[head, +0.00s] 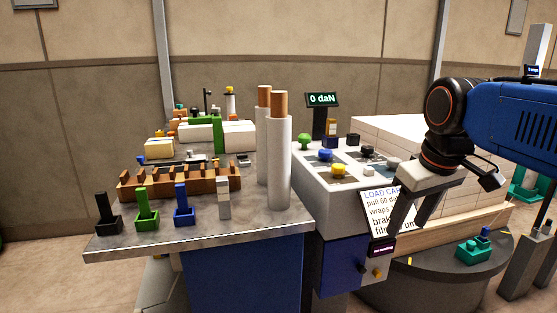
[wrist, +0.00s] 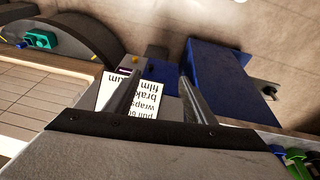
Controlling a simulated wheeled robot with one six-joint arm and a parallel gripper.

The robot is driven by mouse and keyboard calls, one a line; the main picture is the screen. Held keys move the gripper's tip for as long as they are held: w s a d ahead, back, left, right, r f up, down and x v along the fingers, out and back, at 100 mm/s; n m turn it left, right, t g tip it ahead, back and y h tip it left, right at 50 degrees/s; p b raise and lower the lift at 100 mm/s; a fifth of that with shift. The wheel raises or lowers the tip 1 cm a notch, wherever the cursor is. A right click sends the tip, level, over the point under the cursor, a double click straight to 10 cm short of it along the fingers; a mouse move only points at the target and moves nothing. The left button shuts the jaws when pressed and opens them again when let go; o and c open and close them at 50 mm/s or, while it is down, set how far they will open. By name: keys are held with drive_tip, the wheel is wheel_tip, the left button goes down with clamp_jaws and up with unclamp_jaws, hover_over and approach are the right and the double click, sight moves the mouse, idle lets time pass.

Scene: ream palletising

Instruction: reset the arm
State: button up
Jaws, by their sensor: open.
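My gripper (head: 408,215) is open and empty in the head view, at the right, pointing down. It hangs in front of the grey control box and its white load card (head: 378,211). In the wrist view my gripper (wrist: 157,90) shows two dark fingers spread apart with nothing between them. The load card (wrist: 122,98) shows upside down there, partly behind the left finger. My blue arm comes in from the right of the head view.
A workbench (head: 240,232) holds two white film rolls (head: 279,160), a brown rack (head: 180,181) and several small coloured holders. A control box (head: 322,190) with knobs stands beside it. A wrapped pallet load (head: 400,135) stands behind my gripper, on a round dark turntable (head: 420,285).

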drive_tip(key=s+d+f+m, duration=0.1)
drive_tip(key=s+f+m, duration=0.1)
drive_tip(key=s+f, duration=0.3)
drive_tip(key=s+d+f+m+t, duration=0.1)
drive_tip(key=s+f, duration=0.5)
drive_tip(key=f, duration=0.6)
drive_tip(key=shift+m, duration=0.4)
